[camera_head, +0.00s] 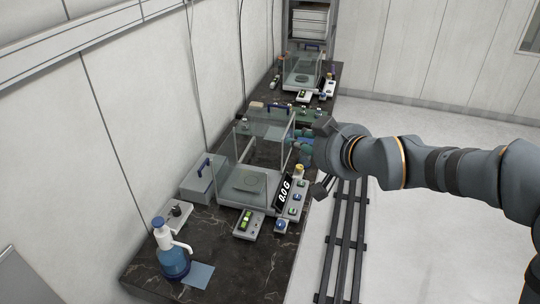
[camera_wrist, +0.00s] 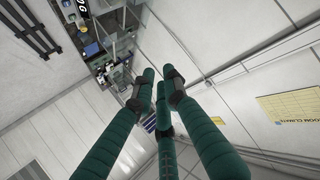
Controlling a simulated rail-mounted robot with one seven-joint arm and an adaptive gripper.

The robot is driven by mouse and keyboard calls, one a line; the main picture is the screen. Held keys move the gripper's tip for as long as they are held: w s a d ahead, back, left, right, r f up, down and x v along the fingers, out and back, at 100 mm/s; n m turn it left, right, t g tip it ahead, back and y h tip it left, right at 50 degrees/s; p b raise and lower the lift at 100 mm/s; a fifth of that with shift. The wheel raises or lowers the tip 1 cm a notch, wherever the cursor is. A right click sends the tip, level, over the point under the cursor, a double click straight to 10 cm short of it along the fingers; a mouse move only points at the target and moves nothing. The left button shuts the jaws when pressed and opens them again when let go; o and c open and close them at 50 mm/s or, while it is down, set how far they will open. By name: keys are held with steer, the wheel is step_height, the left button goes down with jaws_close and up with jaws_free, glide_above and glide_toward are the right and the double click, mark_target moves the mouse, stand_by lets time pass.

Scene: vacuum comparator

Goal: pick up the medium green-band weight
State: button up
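I cannot make out the medium green-band weight in either view; the small pieces on the bench are too small to tell apart, and my gripper and wrist hide part of it. My gripper (camera_head: 297,146) is over the bench's right side, beside the nearer glass-walled balance (camera_head: 246,184). In the wrist view its teal fingers (camera_wrist: 158,90) are apart at the tips with nothing between them. That view is tilted and looks past the fingers at walls and distant bench items.
The dark bench (camera_head: 204,232) runs along the left wall. A second glass-walled balance (camera_head: 302,72) stands at its far end. A blue pump bottle (camera_head: 173,262) stands at the near end. A green tray or mat (camera_head: 317,116) lies behind my gripper. The floor at right is clear beyond the rails.

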steer(key=o, duration=1)
steer(key=shift+o, duration=0.5)
steer(key=shift+f, duration=0.1)
